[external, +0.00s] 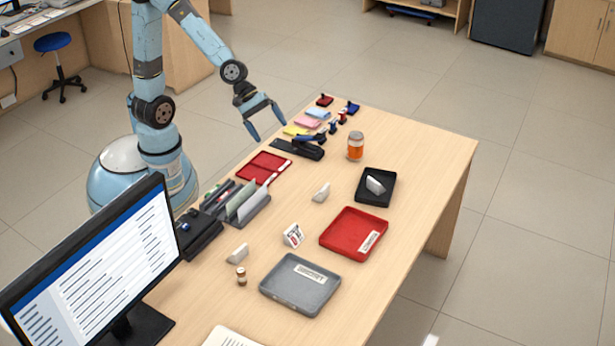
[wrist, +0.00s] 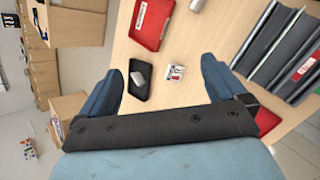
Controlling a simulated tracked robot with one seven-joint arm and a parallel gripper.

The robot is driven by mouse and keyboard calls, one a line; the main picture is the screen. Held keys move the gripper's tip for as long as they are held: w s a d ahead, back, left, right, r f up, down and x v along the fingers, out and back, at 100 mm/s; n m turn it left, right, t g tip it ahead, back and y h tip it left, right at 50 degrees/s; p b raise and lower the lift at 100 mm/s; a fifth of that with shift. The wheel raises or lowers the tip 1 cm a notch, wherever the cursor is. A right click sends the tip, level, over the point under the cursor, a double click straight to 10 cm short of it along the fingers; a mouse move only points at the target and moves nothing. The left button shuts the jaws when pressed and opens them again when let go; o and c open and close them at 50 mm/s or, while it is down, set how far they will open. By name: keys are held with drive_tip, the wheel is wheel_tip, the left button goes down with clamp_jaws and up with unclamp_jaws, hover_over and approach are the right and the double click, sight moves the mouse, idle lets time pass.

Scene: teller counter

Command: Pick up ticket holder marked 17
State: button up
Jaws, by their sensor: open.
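Several small white ticket holders stand on the counter; I cannot read a number 17 on any of them. One holder (external: 321,192) is mid-counter, turned away in the external view; the wrist view shows a holder with a red-marked face (wrist: 175,72) beside the black tray, between my fingers in the picture. Another holder (external: 293,236) shows a printed red face. A third holder (external: 238,254) is nearer the monitor, and one more (external: 375,185) lies in the black tray (external: 361,198). My gripper (external: 268,128) is open and empty, raised near the counter's robot-side edge.
A red tray (external: 338,248) and a grey tray (external: 282,304) lie on the right. A file rack (external: 262,213), red pad (external: 250,177), stapler (external: 297,150) and orange jar (external: 355,147) stand around. The monitor (external: 100,275) is in front. Bare counter surrounds the middle holder.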

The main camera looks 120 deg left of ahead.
drive_tip(key=a+r+n+t+y, duration=0.2)
drive_tip(key=a+r+n+t, duration=0.3)
drive_tip(key=a+r+n, duration=0.8)
approach(322, 190)
drive_tip(key=s, duration=0.2)
drive_tip(key=s+a, duration=0.1)
drive_tip(key=s, duration=0.1)
drive_tip(key=shift+s+a, duration=0.15)
drive_tip(key=shift+a, duration=0.05)
drive_tip(key=x, duration=1.3)
drive_tip(key=shift+w+f, duration=0.25)
drive_tip(key=shift+f, duration=0.05)
drive_tip(key=shift+c, duration=0.4)
drive_tip(key=c, duration=1)
drive_tip(key=shift+r, duration=0.15)
